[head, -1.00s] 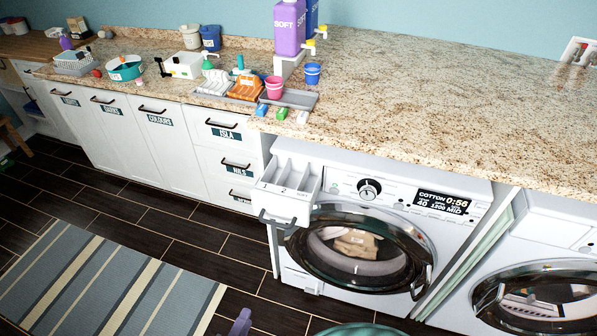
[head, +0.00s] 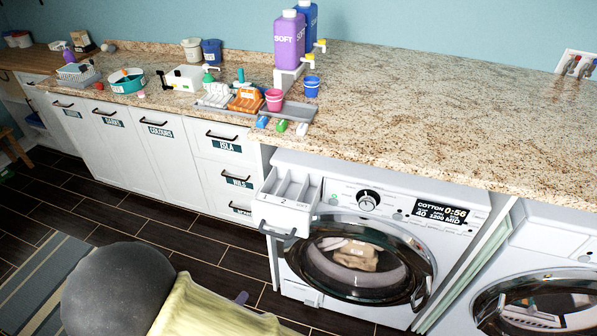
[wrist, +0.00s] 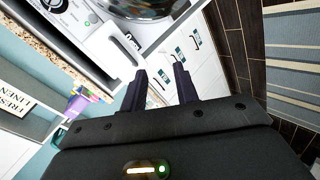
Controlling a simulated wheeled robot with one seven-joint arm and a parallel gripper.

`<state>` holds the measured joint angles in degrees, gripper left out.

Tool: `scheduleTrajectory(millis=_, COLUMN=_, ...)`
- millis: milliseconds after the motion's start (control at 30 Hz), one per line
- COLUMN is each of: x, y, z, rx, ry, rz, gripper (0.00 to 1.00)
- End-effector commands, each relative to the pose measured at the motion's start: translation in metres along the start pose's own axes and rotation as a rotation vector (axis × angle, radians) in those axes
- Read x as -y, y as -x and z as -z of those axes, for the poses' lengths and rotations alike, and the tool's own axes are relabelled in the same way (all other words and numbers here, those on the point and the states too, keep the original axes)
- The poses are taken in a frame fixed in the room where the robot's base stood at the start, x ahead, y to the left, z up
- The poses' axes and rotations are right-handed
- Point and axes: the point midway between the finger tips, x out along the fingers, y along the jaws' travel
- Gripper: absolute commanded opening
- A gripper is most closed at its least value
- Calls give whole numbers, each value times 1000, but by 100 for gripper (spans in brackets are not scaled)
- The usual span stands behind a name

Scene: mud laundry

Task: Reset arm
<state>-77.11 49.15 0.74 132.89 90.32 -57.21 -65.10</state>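My gripper (wrist: 160,76) shows in the wrist view. Its two dark fingers are apart, with nothing between them. Beyond the fingertips are white cabinet fronts. In the head view I cannot make out the gripper clearly. A large dark grey rounded shape and a pale yellow part fill the bottom left there, close to the camera; they look like part of my arm.
The washing machine (head: 365,215) has its detergent drawer (head: 287,200) pulled out and its round door shut. A second machine (head: 545,270) stands at right. The granite counter (head: 430,110) holds dispensers, cups and trays at left. A striped rug (head: 35,275) lies on the floor.

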Motion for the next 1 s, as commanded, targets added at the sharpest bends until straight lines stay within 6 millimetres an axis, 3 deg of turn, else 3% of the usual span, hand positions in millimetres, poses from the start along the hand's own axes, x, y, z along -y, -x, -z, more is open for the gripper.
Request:
scheduleTrajectory(millis=233, x=-47, y=-40, z=24, rx=34, ry=-293, rz=247, gripper=30)
scheduleTrajectory(millis=533, x=-119, y=-64, z=18, rx=96, ry=-567, rz=480, gripper=30)
scheduleTrajectory(millis=767, x=-178, y=-66, z=-19, rx=184, ry=-716, rz=589, gripper=30)
scheduleTrajectory(millis=1000, x=-235, y=-51, z=-88, rx=334, ry=-828, rz=621, gripper=30)
